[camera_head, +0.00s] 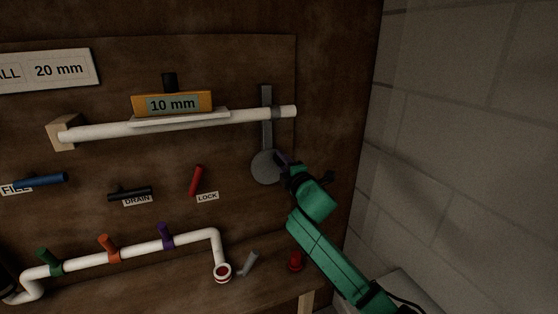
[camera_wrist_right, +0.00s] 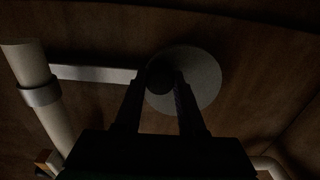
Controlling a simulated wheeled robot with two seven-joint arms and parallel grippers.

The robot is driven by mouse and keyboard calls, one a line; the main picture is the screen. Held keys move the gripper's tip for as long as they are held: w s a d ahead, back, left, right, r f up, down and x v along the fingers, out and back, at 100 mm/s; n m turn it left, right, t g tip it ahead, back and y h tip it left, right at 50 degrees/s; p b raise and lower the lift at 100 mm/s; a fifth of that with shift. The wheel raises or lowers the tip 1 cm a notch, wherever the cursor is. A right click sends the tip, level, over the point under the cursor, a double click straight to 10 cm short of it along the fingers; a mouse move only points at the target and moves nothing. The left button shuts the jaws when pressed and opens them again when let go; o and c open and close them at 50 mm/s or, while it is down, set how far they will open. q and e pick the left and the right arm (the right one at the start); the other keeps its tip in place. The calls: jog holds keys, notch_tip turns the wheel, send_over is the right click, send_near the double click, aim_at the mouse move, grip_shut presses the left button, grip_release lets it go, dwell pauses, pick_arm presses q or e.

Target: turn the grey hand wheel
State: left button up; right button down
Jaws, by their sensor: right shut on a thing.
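The grey hand wheel (camera_head: 265,168) is a flat round disc low on the wooden panel, below the right end of the white pipe. A flat grey bar (camera_head: 267,105) runs up from it past the pipe. My right gripper (camera_head: 287,162) is at the disc's right edge, its green arm coming from the lower right. In the right wrist view the disc (camera_wrist_right: 206,82) lies behind my fingers (camera_wrist_right: 160,80), which are closed on a dark round knob at its face. The fingers partly hide the knob. My left gripper is not in view.
The white pipe (camera_head: 100,131) carries an orange gauge box (camera_head: 150,102) reading 10 mm. Blue, black and red levers sit left of the wheel. A lower white pipe (camera_head: 135,250) has coloured valves. A pale block wall (camera_head: 450,140) bounds the right.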

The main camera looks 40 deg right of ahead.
jog(key=f+m, duration=0.1)
jog(key=m, duration=0.2)
jog(key=d+f+m+p, duration=0.1)
jog(key=m, duration=0.2)
jog(key=f+m+p, duration=0.1)
jog(key=m, duration=0.3)
jog(key=shift+s+d+f, duration=0.1)
jog(key=shift+s+d, duration=0.2)
jog(key=shift+d, duration=0.1)
jog(key=shift+f+m, duration=0.1)
jog(key=shift+m, duration=0.2)
jog(key=c, duration=0.5)
grip_release()
